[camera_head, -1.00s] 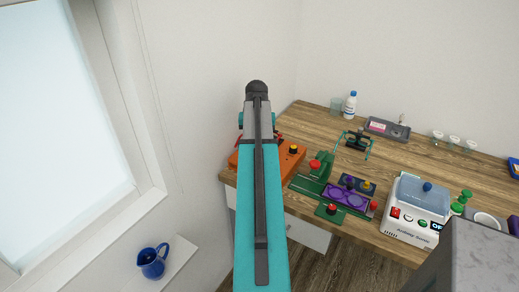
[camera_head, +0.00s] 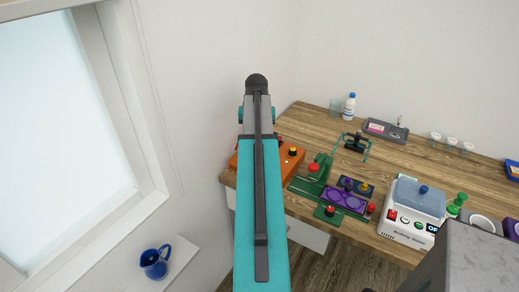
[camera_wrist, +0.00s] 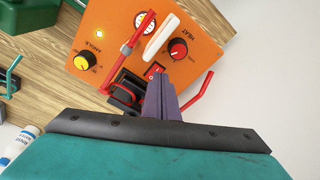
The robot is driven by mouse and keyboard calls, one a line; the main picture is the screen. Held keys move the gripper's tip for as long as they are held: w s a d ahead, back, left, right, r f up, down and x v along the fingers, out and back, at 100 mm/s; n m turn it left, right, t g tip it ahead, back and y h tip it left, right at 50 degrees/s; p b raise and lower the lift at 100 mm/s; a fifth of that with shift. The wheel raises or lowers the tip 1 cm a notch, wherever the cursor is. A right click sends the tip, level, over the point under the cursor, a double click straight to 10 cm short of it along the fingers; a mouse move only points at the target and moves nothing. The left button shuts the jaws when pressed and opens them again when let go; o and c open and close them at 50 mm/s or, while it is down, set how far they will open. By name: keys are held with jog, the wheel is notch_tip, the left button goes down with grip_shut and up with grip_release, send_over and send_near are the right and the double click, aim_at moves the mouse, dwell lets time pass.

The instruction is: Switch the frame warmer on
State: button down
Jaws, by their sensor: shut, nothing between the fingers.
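The frame warmer is an orange box (camera_head: 290,160) at the left end of the desk, partly hidden behind my arm. A small red rocker switch (camera_wrist: 153,70) sits near the lower edge. My gripper (camera_wrist: 158,78) is shut and empty, its purple-grey fingers pointing at the switch, with tips close by it. I cannot tell whether they touch. The head view hides the fingers.
Red bent bars (camera_wrist: 199,95) and a black part (camera_wrist: 124,92) flank my fingers. A green press (camera_head: 318,175), purple tray (camera_head: 345,198) and white machine (camera_head: 412,212) stand to the right. A blue jug (camera_head: 155,264) is on the sill.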

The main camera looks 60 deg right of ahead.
jog(key=shift+r+p, duration=0.95)
jog(key=shift+r, duration=0.65)
